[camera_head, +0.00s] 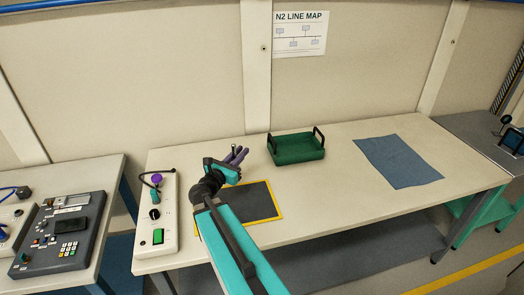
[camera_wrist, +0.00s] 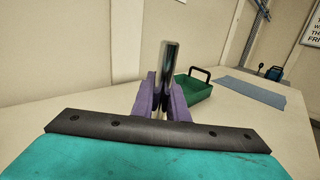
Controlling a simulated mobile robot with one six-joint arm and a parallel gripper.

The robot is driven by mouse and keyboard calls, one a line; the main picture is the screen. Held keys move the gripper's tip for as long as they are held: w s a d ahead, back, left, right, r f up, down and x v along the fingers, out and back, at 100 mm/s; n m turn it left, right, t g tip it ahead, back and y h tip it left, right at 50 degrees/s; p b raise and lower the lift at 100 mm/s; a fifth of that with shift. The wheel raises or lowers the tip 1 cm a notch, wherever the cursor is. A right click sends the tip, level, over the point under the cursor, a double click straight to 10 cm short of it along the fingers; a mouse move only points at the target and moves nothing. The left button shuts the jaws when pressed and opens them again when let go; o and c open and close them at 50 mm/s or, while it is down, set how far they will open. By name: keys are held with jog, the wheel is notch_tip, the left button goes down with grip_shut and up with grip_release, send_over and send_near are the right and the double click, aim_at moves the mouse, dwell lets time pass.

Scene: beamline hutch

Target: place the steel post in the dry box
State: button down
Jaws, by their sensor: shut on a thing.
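The steel post (camera_wrist: 169,62) is a shiny, slim cylinder. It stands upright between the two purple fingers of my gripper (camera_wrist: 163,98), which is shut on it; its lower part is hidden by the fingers. In the head view my gripper (camera_head: 236,158) is over the left part of the pale bench, and the post top (camera_head: 234,147) shows small beside the fingers. The green open box with two black handles (camera_head: 297,156), the only box in view, is on the bench to the right of my gripper. It also shows in the wrist view (camera_wrist: 196,91), right of and beyond the post.
A yellow-edged dark mat (camera_head: 258,203) lies below my gripper. A control strip (camera_head: 158,215) with a green button is at the bench's left end. A blue cloth (camera_head: 398,160) lies right of the box. Bare bench (camera_head: 330,195) is between them and the front edge.

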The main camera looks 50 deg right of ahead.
jog(key=w+a+r+n+t+y+p, duration=0.1)
jog(key=w+a+r+t, duration=0.1)
jog(key=a, duration=1.2)
jog(key=w+a+r+n+t+y+p, duration=0.1)
jog(key=w+a+n+t+p, duration=0.1)
jog(key=a, duration=1.1)
jog(key=w+a+r+n+t+y+p, duration=0.1)
jog(key=w+a+r+t+p, duration=0.1)
jog(key=a, duration=1.2)
jog(key=shift+w+a+r+n, duration=0.25)
jog(key=shift+a+r+n, duration=0.05)
jog(key=shift+a+n, duration=0.1)
jog(key=shift+d, duration=0.1)
